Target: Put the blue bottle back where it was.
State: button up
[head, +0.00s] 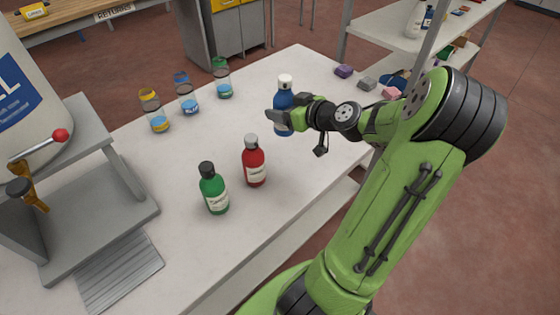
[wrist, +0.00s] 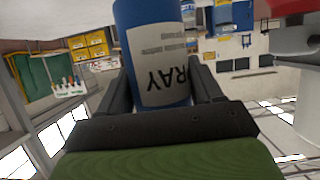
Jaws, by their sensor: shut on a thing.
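The blue bottle (head: 284,99) has a white cap and a pale label, and stands upright at the right part of the white table. My gripper (head: 279,121) is shut on it, coming from the right. The wrist view shows the blue bottle (wrist: 155,50) between the two dark fingers of my gripper (wrist: 160,88), its label upside down there. I cannot tell whether its base touches the table.
A red bottle (head: 253,162) and a green bottle (head: 213,190) stand nearer on the table (head: 185,235). Several banded glass jars (head: 187,98) stand at the back left. A grey stand (head: 85,205) fills the left. Coloured blocks (head: 367,83) lie beyond the bottle. Table between jars and bottles is clear.

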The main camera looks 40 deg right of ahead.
jog(key=f+b, duration=0.2)
jog(key=f, duration=0.8)
jog(key=shift+d+f+b, duration=0.1)
jog(key=shift+d+b, duration=0.1)
jog(key=shift+b, duration=0.15)
jog(key=shift+a+f, duration=0.1)
jog(key=shift+f, duration=0.05)
jog(key=o, duration=1.4)
jog(key=shift+c, duration=0.2)
